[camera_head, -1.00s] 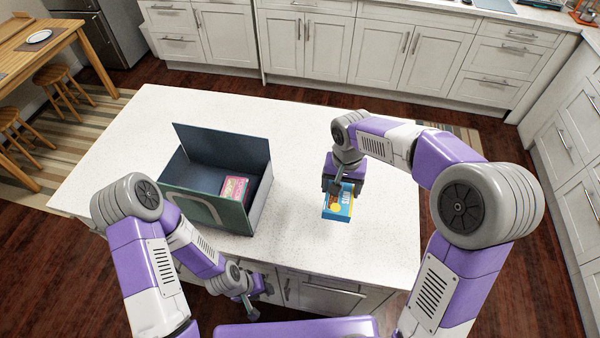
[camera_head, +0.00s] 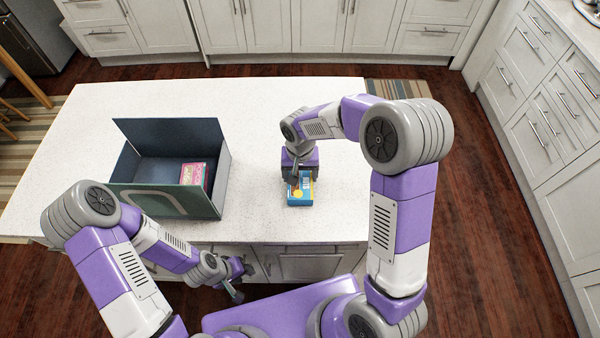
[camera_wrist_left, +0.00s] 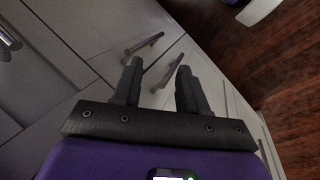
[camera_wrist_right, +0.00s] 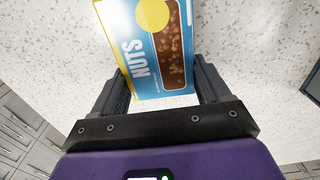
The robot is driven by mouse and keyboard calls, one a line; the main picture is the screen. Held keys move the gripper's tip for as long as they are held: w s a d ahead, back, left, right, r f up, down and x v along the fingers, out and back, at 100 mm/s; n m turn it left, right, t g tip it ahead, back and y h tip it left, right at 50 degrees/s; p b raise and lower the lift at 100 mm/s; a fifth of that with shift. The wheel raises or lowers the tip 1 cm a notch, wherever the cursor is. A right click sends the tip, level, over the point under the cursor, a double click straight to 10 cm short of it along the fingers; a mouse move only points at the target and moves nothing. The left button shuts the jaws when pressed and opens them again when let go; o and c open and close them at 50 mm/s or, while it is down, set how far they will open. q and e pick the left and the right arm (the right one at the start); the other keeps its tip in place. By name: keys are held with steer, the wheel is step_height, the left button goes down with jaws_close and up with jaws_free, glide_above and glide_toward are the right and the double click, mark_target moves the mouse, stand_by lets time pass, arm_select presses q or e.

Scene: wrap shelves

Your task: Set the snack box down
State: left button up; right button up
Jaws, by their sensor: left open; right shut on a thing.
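The snack box (camera_head: 300,195) is blue and yellow. It is at the near part of the white island counter, right of the open box. In the right wrist view the snack box (camera_wrist_right: 150,45) shows the word NUTS and lies between the fingers. My right gripper (camera_head: 297,176) is shut on it from above. I cannot tell whether its underside touches the counter. My left gripper (camera_head: 238,280) is open and empty, low in front of the island. In the left wrist view its fingers (camera_wrist_left: 160,85) are apart, with cabinet fronts beyond.
An open dark teal box (camera_head: 215,190) with raised flaps stands on the counter (camera_head: 255,110) to the left. A pink package (camera_head: 193,175) lies inside it. The counter right of the snack box and behind it is clear. Cabinets (camera_head: 290,25) line the back.

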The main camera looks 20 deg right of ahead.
mark_target(300, 174)
steer(key=shift+f, duration=0.15)
steer(key=o, duration=1.1)
steer(key=shift+w+r, duration=0.1)
steer(key=shift+r, duration=0.45)
step_height(300, 174, up, 11)
steer(key=shift+r+p, duration=0.15)
steer(key=shift+p, duration=0.75)
